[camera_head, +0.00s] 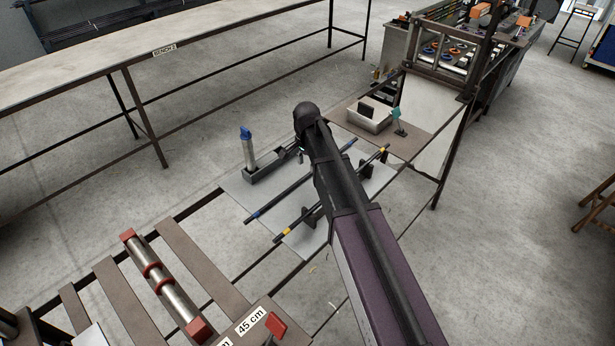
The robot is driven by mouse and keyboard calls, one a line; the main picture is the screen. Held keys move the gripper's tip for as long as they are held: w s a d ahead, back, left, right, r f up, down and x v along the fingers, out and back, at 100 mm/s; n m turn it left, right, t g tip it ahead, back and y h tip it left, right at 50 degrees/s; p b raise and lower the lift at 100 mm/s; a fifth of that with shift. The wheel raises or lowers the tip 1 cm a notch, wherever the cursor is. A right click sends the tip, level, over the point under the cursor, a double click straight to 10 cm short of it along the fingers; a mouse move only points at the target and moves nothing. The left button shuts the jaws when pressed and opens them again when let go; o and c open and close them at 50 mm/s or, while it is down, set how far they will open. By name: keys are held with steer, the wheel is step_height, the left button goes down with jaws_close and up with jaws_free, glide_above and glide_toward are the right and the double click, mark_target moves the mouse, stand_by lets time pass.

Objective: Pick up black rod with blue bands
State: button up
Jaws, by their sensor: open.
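The black rod with blue bands (288,191) lies aslant on a light grey plate, with one blue-banded end at its lower left and the other beyond my arm at upper right. My arm crosses over its middle and hides part of it. A similar black rod with yellow bands (303,217) lies roughly parallel, nearer the camera, also partly hidden. Dark supports (311,216) show by the yellow-banded rod. My gripper cannot be made out; my own arm appears to cover it.
A box (368,119) stands on a brown surface behind. A red-ended cylinder (165,287) lies on slats at lower left. A long bench (90,75) is at upper left.

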mark_target(306, 176)
steer(key=f+b, duration=0.3)
steer(key=shift+w+a+f, duration=0.15)
steer(key=shift+w+f, duration=0.05)
steer(key=shift+f+b, duration=0.9)
steer(key=shift+b, duration=0.25)
jaws_close()
